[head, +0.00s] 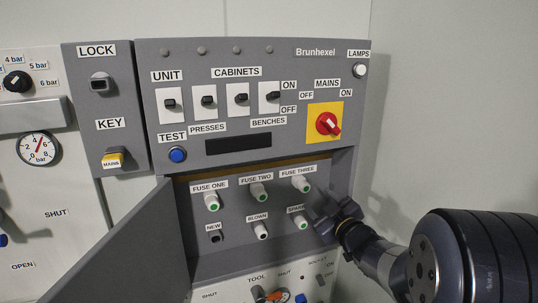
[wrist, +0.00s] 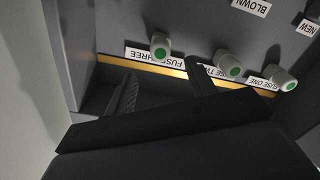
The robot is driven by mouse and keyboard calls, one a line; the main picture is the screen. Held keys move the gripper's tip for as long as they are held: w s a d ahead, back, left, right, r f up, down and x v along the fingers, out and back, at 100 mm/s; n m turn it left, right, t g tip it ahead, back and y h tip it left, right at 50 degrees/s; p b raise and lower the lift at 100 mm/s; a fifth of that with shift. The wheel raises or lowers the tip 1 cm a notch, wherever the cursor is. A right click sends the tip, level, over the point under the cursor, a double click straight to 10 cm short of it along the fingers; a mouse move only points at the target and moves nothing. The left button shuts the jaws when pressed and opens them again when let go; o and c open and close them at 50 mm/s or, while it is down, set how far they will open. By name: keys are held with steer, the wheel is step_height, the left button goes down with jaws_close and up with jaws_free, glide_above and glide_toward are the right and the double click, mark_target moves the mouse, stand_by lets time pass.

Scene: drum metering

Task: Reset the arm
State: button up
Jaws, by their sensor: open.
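My gripper (head: 334,214) is at the right side of the open fuse bay, just right of the SPARE fuse (head: 301,222). In the wrist view my gripper (wrist: 165,80) shows its two dark fingers spread apart with nothing between them. My arm comes in from the lower right. The FUSE THREE holder (head: 301,185) sits above and left of the gripper; it also shows in the wrist view (wrist: 160,45), which is upside down. The FUSE TWO (head: 258,191) and FUSE ONE (head: 211,200) holders are white with green ends.
The bay's grey door (head: 130,250) hangs open at the left. A red MAINS switch (head: 328,124) on a yellow plate is above the bay. The pale wall (head: 440,110) at the right is bare.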

mark_target(306, 188)
steer(key=p+x, duration=0.1)
steer(key=x, duration=0.7)
steer(key=shift+f, duration=0.1)
steer(key=shift+s+d, duration=0.15)
steer(key=shift+s, duration=0.2)
steer(key=b+v, duration=0.1)
steer(key=v, duration=0.9)
steer(key=p+x, duration=0.1)
steer(key=x, duration=0.9)
steer(key=shift+w, duration=0.25)
steer(key=v, duration=0.3)
steer(key=shift+s, duration=0.3)
steer(key=shift+r+p, duration=0.4)
steer(key=shift+p, duration=0.35)
steer(key=shift+s+d+f, duration=0.1)
steer(key=shift+s+f, duration=0.1)
steer(key=shift+f, duration=0.1)
steer(key=shift+v, duration=1.7)
